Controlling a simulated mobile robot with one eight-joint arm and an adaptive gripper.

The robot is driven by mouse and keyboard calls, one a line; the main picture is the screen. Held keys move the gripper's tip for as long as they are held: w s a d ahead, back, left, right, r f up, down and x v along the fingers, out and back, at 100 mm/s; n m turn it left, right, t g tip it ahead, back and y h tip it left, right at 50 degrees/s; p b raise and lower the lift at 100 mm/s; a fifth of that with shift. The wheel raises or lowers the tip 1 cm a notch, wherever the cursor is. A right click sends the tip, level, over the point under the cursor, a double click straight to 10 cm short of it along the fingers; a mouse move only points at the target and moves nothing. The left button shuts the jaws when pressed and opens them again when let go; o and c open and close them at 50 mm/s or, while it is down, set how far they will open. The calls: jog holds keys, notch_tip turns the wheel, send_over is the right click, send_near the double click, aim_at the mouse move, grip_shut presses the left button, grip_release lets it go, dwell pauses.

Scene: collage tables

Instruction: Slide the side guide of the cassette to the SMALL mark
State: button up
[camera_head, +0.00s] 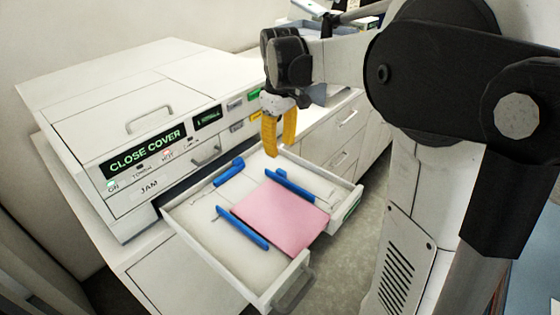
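The cassette (186,226) is a white open drawer pulled out of the machine, with a pink sheet (285,218) lying in it. A long blue guide (243,227) stands along the sheet's left side, and another blue guide (290,185) stands along its right side. A shorter blue piece (229,172) sits near the back left. Thin dark marks show on the cassette floor by the guides, but no lettering is readable, so I cannot pick out the SMALL mark. My gripper (280,147) points its yellow fingers down over the cassette's back right, behind the right guide. The fingers look apart and empty.
The white machine (120,120) stands at left, its display (146,151) reading CLOSE COVER. The cassette's raised walls and front handle (292,292) surround the guides. White drawer cabinets (340,130) stand behind at right. The floor right of the cassette is clear.

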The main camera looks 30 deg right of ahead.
aim_at(292, 173)
jog(key=shift+r, duration=1.15)
jog(key=c, duration=0.7)
jog(key=shift+w+d+m+p, duration=0.1)
jog(key=shift+m+p, duration=0.45)
jog(key=shift+m, duration=0.15)
grip_shut()
jog(key=d+f+m+h+p, duration=0.1)
jog(key=d+f+m+p, duration=0.1)
jog(key=m, duration=0.3)
jog(key=w+d+f+m+h+p, duration=0.1)
jog(key=d+f+m+p, duration=0.1)
jog(key=f+m, duration=0.3)
jog(key=d+f+m+t+h+p, duration=0.1)
jog(key=d+f+m+p, duration=0.1)
jog(key=m, duration=0.4)
jog(key=shift+w+d+f+m+h, duration=0.15)
jog(key=shift+d+f, duration=0.1)
jog(key=shift+f, duration=0.4)
jog(key=shift+w+d+f+m+h, duration=0.15)
jog(key=shift+d+f, duration=0.1)
jog(key=shift+f, duration=0.35)
jog(key=shift+s+a+r, duration=0.1)
jog(key=shift+s+a, duration=0.15)
jog(key=shift+a, duration=0.4)
jog(key=shift+s+a, duration=0.25)
jog(key=shift+a, duration=0.35)
jog(key=shift+s+a+r, duration=0.1)
jog(key=shift+s+a, duration=0.15)
jog(key=shift+a, duration=0.4)
